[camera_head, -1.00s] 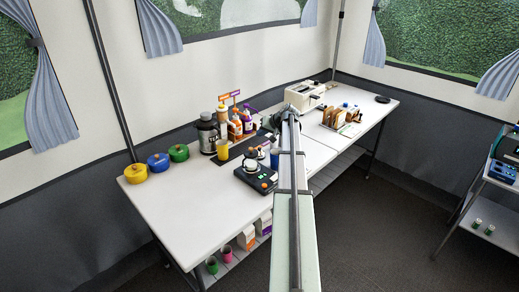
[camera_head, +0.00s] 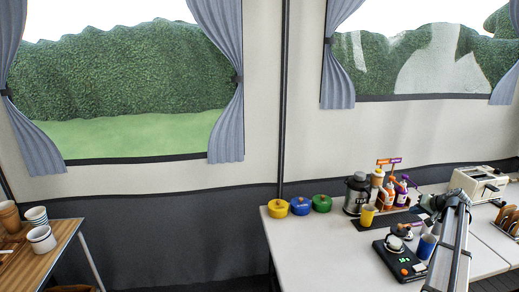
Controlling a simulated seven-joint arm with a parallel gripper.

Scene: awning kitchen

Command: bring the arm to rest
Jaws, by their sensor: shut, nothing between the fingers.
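My arm reaches in from the lower right over the white table (camera_head: 310,262). My gripper (camera_head: 428,204) is at its far end, small and dark, above the table and to the right of the yellow cup (camera_head: 367,216). It is shut with nothing visible in it; its fingertips are hard to make out at this size. The blue cup (camera_head: 426,246) stands just left of my arm link, and a black scale-like device (camera_head: 391,262) is below it.
Yellow, blue and green pots (camera_head: 300,206) line the table's left end. A dark flask (camera_head: 356,194), sauce bottles (camera_head: 389,192) and a toaster (camera_head: 478,183) stand behind. A wooden side table (camera_head: 62,236) with cups is at far left. Floor between the tables looks clear.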

